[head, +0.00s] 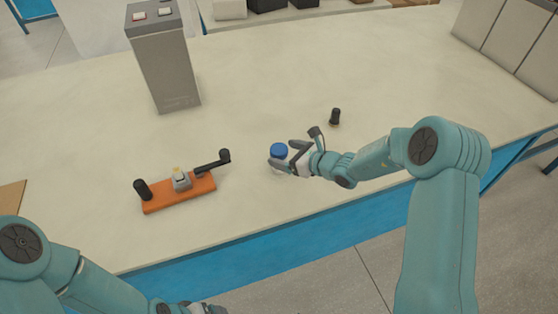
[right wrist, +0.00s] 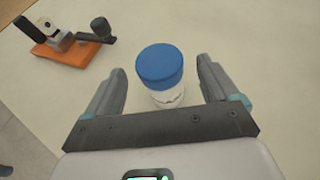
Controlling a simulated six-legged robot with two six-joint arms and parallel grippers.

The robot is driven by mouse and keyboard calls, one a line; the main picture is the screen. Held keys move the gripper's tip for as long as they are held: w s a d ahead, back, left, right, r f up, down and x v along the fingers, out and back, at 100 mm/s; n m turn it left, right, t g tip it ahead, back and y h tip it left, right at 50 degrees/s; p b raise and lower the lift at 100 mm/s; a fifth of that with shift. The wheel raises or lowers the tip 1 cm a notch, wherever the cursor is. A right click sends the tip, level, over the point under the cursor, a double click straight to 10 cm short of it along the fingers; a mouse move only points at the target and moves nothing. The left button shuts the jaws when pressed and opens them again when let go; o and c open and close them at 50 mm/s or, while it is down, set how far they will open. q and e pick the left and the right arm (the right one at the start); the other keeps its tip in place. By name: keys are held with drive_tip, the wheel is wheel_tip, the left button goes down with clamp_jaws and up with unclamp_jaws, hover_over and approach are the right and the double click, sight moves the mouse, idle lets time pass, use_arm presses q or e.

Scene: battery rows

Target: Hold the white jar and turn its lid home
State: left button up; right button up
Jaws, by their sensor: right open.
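The white jar (right wrist: 168,97) stands upright on the table with a blue lid (right wrist: 161,66) on top. In the head view the blue lid (head: 279,150) shows clearly, while the jar's body is partly hidden by my right gripper. My right gripper (right wrist: 158,84) is open, with one finger on each side of the jar and a gap to both. It also shows in the head view (head: 284,157). I cannot tell whether the lid is fully seated. My left gripper (head: 200,308) is only partly visible at the bottom edge, in front of the table, and its jaws cannot be made out.
An orange base (head: 180,193) with a crank and black knob stands left of the jar. A small dark peg-like object (head: 335,117) stands behind my right gripper. A grey box (head: 163,62) with buttons stands at the back left. The table between them is clear.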

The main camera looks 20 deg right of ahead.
sight(276, 151)
drive_tip(key=shift+w+a+f+p, duration=0.15)
drive_tip(key=shift+w+a+p, duration=0.1)
drive_tip(key=shift+w+p, duration=0.05)
drive_tip(key=p+x, duration=0.1)
drive_tip(key=x, duration=0.2)
drive_tip(key=shift+w+a+f, duration=0.15)
drive_tip(key=shift+w+f, duration=0.1)
drive_tip(key=shift+w+a+f, duration=0.15)
drive_tip(key=shift+w+f, duration=0.05)
drive_tip(key=shift+w, duration=0.1)
drive_tip(key=shift+s, duration=0.1)
drive_tip(key=c, duration=1.2)
